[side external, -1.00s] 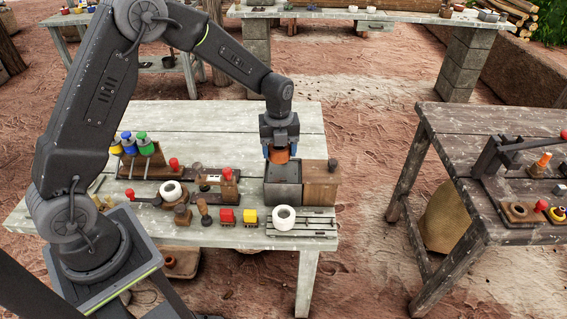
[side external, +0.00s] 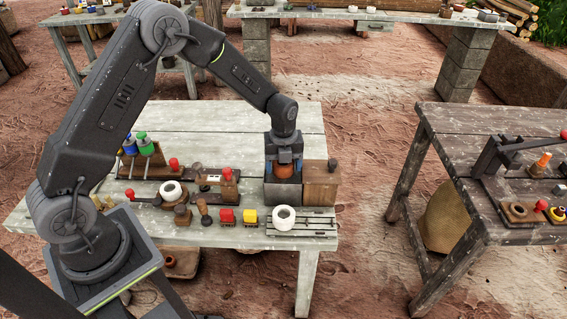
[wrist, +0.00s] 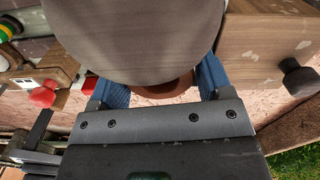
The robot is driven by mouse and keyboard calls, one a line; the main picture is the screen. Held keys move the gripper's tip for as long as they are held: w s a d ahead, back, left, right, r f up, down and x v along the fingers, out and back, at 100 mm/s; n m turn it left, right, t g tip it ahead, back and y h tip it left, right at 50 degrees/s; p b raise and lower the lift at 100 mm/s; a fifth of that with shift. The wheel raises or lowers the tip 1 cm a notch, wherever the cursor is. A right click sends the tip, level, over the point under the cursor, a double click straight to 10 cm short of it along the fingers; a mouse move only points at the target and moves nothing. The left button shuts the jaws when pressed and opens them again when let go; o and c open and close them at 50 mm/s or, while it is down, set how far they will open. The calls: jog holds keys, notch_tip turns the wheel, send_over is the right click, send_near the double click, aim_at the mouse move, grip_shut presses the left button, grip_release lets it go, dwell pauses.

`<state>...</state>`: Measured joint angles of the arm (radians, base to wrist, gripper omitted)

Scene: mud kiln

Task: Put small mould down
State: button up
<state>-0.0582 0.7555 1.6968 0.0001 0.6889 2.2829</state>
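The small mould is an orange-brown round piece (side external: 285,171) in the side view. My gripper (side external: 284,162), with blue fingers, is shut around it. The mould is at the open top of a dark grey box (side external: 282,194) on the table; I cannot tell whether it touches the box. In the wrist view, an orange-brown curved part (wrist: 165,88) shows between the blue fingers of my gripper (wrist: 165,92). A large grey-brown round face (wrist: 135,40) fills the top of that view and hides most of what lies below.
A wooden box with a dark knob (side external: 320,183) stands against the grey box's right side. A white ring-shaped piece (side external: 284,218) is in front on a slatted rack (side external: 318,228). The back table top (side external: 225,125) is clear.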

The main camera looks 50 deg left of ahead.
jog(key=s+r+n+t, duration=0.1)
jog(key=s+r+n, duration=0.2)
jog(key=r, duration=0.7)
jog(key=s+r+n, duration=0.2)
jog(key=r+n, duration=0.1)
jog(key=r, duration=0.7)
jog(key=s+d+r+n+t, duration=0.1)
jog(key=s+r+n+t, duration=0.1)
jog(key=s+n, duration=0.7)
jog(key=s+d+r+n+t, duration=0.1)
jog(key=s+r+n, duration=0.3)
jog(key=s+n, duration=0.6)
jog(key=shift+s+d+t, duration=0.4)
jog(key=shift+s+t, duration=0.4)
jog(key=shift+s, duration=0.4)
